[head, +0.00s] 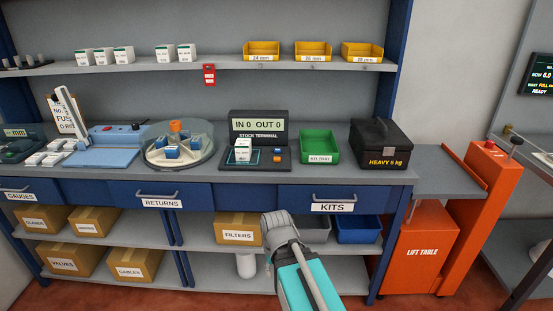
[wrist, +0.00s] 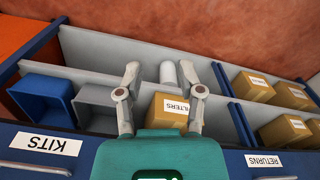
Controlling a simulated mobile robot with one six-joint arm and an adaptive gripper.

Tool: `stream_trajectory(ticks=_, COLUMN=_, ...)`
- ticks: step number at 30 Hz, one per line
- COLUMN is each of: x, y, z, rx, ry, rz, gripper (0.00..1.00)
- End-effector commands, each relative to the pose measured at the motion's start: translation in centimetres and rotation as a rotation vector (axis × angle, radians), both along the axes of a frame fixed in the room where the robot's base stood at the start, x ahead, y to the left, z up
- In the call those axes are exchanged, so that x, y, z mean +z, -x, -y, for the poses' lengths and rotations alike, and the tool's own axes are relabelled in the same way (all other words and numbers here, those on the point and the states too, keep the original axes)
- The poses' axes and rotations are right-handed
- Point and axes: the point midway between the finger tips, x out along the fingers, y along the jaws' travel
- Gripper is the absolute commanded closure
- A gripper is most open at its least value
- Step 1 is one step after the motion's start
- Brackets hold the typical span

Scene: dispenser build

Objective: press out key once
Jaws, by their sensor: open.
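The stock terminal (head: 258,126) stands on the bench in the head view, its display reading IN 0 OUT 0. On its base, right of a small white box (head: 242,150), is a pad with a blue key (head: 277,150) and an orange key (head: 277,159). Key labels are too small to read, so I cannot tell which is the out key. My gripper (wrist: 160,72) is open and empty in the wrist view, pointing toward the lower shelves, away from the terminal. The terminal is not in the wrist view. In the head view my arm is in front of the bench, below the terminal; the fingers are not distinguishable there.
A green tray (head: 319,147) and a black heavy case (head: 380,144) stand right of the terminal. A round turntable (head: 180,145) with blue pieces is left. Drawers and cartons (head: 238,228) lie below the bench. An orange lift table (head: 420,247) stands at right.

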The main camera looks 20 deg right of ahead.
Motion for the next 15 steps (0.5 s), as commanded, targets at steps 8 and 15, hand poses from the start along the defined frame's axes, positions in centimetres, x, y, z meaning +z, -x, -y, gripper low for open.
stream_trajectory(ticks=8, x=0.00, y=0.00, z=0.00, rx=0.000, ry=0.000, rz=0.000, gripper=1.00)
stream_trajectory(ticks=15, x=0.00, y=0.00, z=0.00, rx=0.000, ry=0.000, rz=0.000, gripper=1.00)
